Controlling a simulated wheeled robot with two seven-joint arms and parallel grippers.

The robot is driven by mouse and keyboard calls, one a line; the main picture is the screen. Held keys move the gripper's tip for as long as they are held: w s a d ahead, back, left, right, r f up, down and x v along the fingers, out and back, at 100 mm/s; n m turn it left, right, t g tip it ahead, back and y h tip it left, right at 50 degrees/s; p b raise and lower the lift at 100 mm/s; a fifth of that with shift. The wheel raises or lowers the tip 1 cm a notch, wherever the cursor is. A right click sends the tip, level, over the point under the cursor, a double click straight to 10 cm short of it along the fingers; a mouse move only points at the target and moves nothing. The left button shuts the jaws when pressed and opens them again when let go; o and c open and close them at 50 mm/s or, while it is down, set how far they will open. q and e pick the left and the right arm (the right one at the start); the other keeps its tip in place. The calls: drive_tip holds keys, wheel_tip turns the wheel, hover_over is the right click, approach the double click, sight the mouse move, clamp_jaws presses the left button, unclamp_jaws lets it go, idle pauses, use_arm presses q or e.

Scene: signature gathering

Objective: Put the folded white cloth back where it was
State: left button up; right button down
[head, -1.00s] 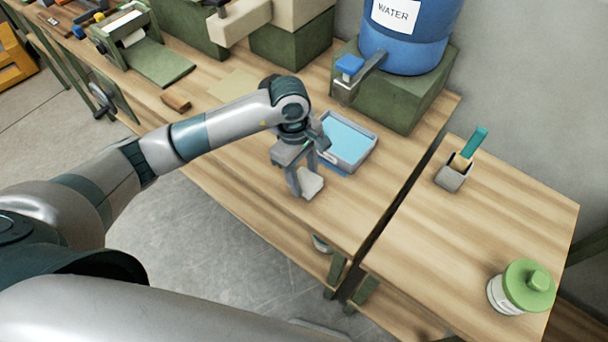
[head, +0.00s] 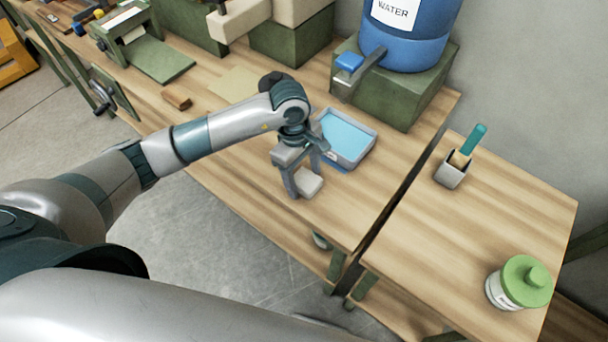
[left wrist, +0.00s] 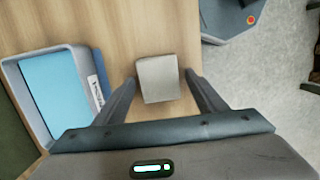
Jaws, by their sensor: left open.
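The folded white cloth (head: 307,183) lies on the wooden bench, close to its front edge and just in front of the blue-lined tray. In the left wrist view the cloth (left wrist: 158,78) is a small pale square between the two fingers. My left gripper (head: 304,190) is open over the cloth, a finger on either side. In the left wrist view a gap shows between the cloth and the right finger of the gripper (left wrist: 160,85); the left finger is close to the cloth's edge. My right gripper is not in view.
The tray (head: 350,163) with blue water-like content stands right behind the cloth. A blue water barrel (head: 415,45) with a tap stands on a green block (head: 400,100). A brush holder (head: 451,176) and a green-lidded jar (head: 522,284) stand on the right table. A gap separates the tables.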

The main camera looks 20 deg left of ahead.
sight(299, 175)
use_arm(q)
drive_tip(key=shift+r, duration=0.1)
drive_tip(key=shift+r, duration=0.3)
wheel_tip(299, 175, up, 11)
drive_tip(key=a+b, duration=0.1)
drive_tip(key=b, duration=0.4)
drive_tip(key=shift+w+a+r, duration=0.2)
drive_tip(key=shift+w+a, duration=0.1)
drive_tip(key=shift+a, duration=0.05)
